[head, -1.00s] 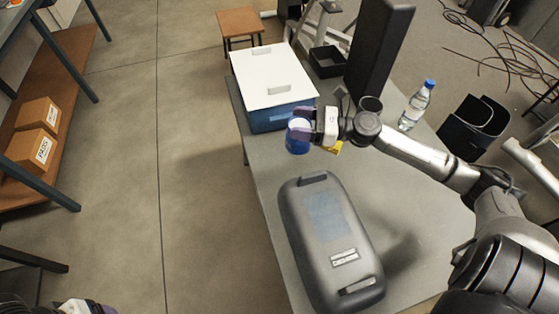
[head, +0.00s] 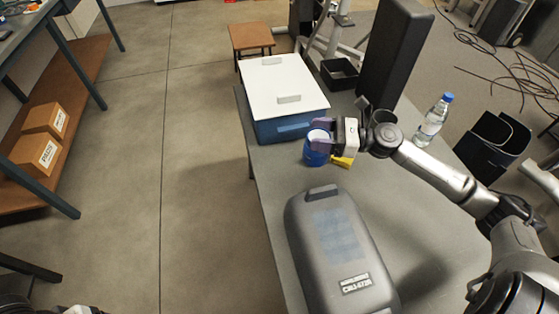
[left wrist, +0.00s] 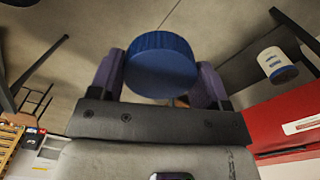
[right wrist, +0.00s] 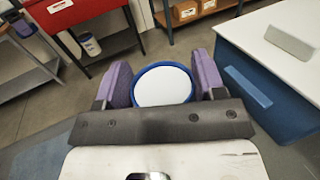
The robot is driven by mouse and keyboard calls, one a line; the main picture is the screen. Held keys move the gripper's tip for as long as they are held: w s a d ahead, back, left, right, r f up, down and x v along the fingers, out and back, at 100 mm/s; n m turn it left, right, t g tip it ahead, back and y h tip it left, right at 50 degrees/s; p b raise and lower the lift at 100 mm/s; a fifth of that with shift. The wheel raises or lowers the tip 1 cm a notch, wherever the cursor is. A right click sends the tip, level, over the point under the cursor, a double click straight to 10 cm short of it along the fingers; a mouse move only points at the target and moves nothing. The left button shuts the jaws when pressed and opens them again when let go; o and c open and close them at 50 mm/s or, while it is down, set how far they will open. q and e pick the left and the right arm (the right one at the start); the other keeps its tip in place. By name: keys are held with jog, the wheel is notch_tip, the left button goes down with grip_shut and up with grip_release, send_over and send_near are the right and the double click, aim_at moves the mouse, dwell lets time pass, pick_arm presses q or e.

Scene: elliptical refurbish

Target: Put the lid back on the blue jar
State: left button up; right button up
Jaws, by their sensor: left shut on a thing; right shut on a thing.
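The blue jar (head: 315,157) is between the fingers of my right gripper (head: 320,143), which is shut on it, beside the near end of the white-topped blue box. I cannot tell whether the jar touches the table. In the right wrist view the jar (right wrist: 163,86) shows a blue rim around a pale round face between purple fingers. My left gripper (left wrist: 160,85) is shut on a ridged round blue lid (left wrist: 162,65) in the left wrist view. The lid is apart from the jar. In the head view only a bit of my left arm shows at the bottom left edge.
The blue box with white top (head: 283,82) and a grey case (head: 336,240) stand on the grey table (head: 400,190). A yellow object (head: 342,161) lies by my right gripper. A water bottle (head: 433,121) and a tall black block (head: 394,55) stand to the right.

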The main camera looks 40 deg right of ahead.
jog(key=w+a+f+b, duration=0.4)
jog(key=w+a+f, duration=0.1)
jog(key=w, duration=0.4)
jog(key=shift+w+f, duration=0.35)
jog(key=shift+f, duration=0.35)
jog(key=shift+a, duration=0.1)
notch_tip(320, 180, down, 4)
jog(key=b, duration=0.3)
jog(key=shift+f, duration=0.1)
jog(key=o, duration=1.5)
jog(key=shift+f, duration=0.1)
